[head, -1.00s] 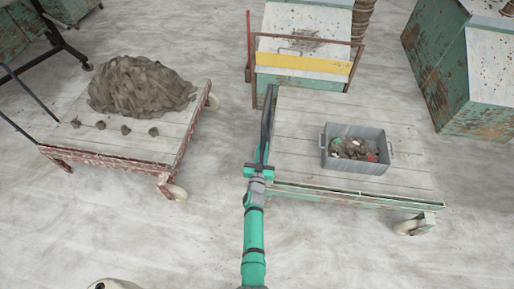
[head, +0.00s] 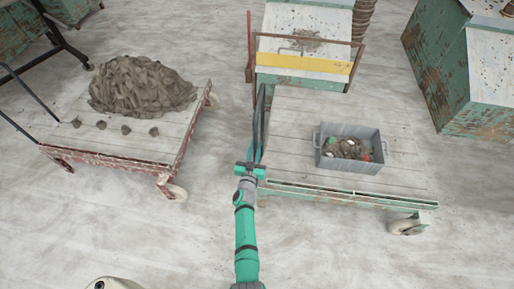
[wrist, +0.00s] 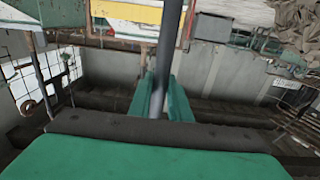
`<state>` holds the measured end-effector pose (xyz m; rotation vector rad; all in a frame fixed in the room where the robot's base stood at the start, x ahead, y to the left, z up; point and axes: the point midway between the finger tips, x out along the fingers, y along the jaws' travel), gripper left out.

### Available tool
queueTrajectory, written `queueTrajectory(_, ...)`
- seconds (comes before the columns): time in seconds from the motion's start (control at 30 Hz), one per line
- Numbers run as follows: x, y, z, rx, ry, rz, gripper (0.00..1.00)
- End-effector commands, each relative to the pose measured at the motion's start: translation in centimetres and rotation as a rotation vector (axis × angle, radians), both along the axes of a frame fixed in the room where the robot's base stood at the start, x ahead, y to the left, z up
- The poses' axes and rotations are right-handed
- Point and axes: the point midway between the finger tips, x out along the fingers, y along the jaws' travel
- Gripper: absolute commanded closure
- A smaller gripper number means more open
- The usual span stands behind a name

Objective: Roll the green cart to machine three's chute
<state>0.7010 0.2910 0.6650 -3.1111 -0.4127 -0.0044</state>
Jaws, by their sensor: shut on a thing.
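The green cart (head: 290,183) has a pale plank deck and chipped green edges, and stands right of centre in the head view. A grey bin (head: 348,163) of clay scraps with a few coloured bits sits on its deck. The cart's dark handle (head: 262,110) rises at its left side. My gripper (head: 251,168) is shut on this handle; in the wrist view the bar (wrist: 158,98) passes between the green fingers. A machine with a yellow-banded front (head: 303,66) stands just behind the cart. I see no legible number, so I cannot tell which machine is three.
A red-edged cart (head: 110,152) with a large clay heap (head: 140,84) and several small lumps stands at left. Bare floor separates the two carts. A rusty green machine (head: 470,85) stands at right. Open floor lies in front and to the right.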

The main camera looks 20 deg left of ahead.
Motion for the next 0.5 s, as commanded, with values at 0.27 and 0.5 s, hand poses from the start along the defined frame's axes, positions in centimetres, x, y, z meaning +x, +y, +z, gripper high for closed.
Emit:
queueTrajectory(0.27, -1.0, 3.6, 0.2, -0.003, 0.0, 0.023, 1.0)
queueTrajectory(0.5, -1.5, 5.3, 0.1, -0.002, 0.001, 0.02, 1.0)
